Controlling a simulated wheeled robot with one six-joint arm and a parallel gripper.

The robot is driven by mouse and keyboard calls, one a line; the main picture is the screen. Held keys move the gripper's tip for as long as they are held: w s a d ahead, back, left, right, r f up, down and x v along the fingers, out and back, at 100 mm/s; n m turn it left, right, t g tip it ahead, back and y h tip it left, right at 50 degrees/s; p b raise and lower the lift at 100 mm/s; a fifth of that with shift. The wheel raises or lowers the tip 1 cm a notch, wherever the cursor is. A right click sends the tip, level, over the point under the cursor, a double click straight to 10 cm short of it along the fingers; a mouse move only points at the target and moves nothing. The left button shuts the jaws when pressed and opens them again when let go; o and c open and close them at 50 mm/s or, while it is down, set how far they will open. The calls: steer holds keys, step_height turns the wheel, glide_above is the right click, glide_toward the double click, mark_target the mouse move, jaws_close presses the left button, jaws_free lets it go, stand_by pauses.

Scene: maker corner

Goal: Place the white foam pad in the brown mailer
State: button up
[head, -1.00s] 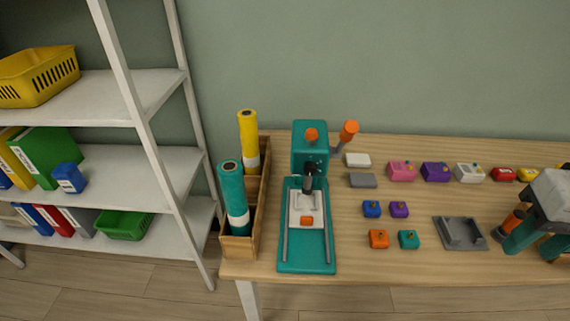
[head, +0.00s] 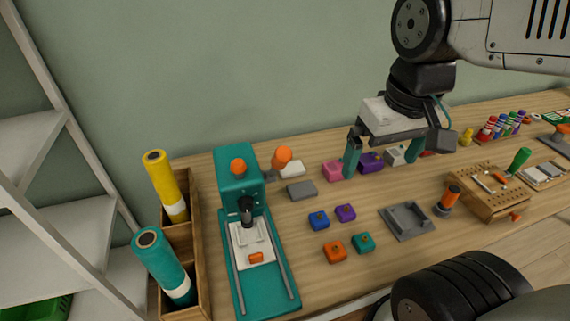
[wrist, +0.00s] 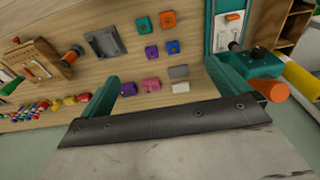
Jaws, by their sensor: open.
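The white foam pad (head: 292,169) looks like a small pale block lying flat on the wooden table, just right of the teal press. It also shows in the wrist view (wrist: 180,87), beside a grey block of similar size. My gripper (head: 381,167) is open and empty, with teal fingers pointing down, above the table to the right of the pad. In the wrist view my gripper (wrist: 162,70) has its two fingers spread wide, with the pad lying below between them in the picture. I cannot make out a brown mailer in any view.
The teal press (head: 238,180) stands left of the pad, its orange-knobbed lever close by. The grey block (head: 302,190) lies in front. Several small coloured blocks and a grey tray (head: 407,221) lie nearby. A wooden rack (head: 185,235) holds yellow and teal rolls.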

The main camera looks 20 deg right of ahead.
steer(key=w+f, duration=0.4)
steer(key=w, duration=0.8)
steer(key=t, duration=0.2)
glide_toward(291, 167)
steer(key=x, duration=0.8)
steer(key=shift+w+d+f, duration=0.1)
steer(key=shift+w+f, duration=0.1)
steer(key=shift+f, duration=0.05)
steer(key=c, duration=1.1)
